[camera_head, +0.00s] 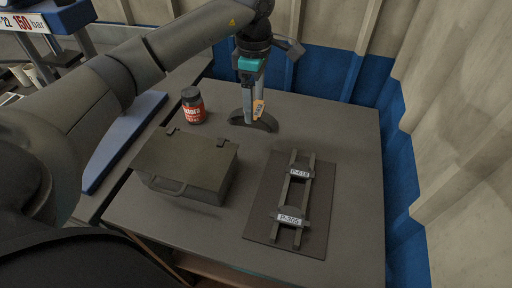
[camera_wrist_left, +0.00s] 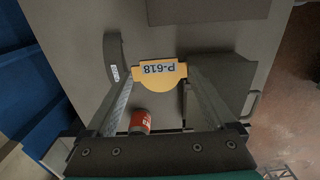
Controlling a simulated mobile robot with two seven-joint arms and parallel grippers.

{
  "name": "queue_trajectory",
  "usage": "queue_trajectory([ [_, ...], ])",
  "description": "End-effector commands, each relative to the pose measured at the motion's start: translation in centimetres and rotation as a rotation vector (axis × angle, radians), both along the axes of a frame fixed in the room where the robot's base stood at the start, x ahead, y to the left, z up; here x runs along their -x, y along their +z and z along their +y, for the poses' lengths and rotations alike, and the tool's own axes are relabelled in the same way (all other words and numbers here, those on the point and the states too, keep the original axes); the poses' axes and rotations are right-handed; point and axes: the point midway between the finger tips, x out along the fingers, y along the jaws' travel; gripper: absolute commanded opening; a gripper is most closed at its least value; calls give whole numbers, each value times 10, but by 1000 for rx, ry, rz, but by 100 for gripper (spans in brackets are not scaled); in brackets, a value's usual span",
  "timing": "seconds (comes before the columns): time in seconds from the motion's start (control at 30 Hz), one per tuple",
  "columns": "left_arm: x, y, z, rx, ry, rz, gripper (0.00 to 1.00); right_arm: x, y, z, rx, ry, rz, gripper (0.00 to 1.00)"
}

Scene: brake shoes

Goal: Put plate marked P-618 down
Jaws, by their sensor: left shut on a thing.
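My left gripper (camera_head: 251,112) is shut on an orange-yellow plate marked P-618 (camera_wrist_left: 160,80), held between its fingertips. In the head view the plate (camera_head: 259,109) is seen nearly edge-on, in front of a dark curved brake shoe (camera_head: 267,124) on the table. This shoe also shows at the left of the wrist view (camera_wrist_left: 112,58), with a small label. I cannot tell the gap between plate and table. A rack of two rails (camera_head: 297,200) carries a shoe labelled P-618 (camera_head: 300,171) and one labelled P-706 (camera_head: 289,216). My right gripper is out of view.
A dark lidded box (camera_head: 185,165) with a handle stands left of the rack. A red jar with a dark lid (camera_head: 193,106) stands behind the box. The rack sits on a dark mat (camera_head: 262,208). The table (camera_head: 345,135) is clear to the right and back.

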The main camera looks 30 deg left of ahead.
Motion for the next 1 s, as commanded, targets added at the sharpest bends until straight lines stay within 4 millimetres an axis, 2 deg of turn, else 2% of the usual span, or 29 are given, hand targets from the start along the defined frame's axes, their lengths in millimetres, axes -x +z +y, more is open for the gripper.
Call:
queue_trajectory([
  [0.03,2,-17,0,1,-1,6,21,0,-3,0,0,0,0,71],
  [0.1,1,-36,-1,1,-1,6,21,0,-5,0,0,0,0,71],
  [0.33,1,-90,-1,1,-2,3,21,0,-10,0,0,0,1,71],
  [0.67,1,-119,-1,1,-3,1,21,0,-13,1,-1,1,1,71],
  [0.83,1,-146,-1,2,-3,3,21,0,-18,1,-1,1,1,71],
  [1.0,0,-151,-1,0,-4,-3,21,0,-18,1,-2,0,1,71],
])
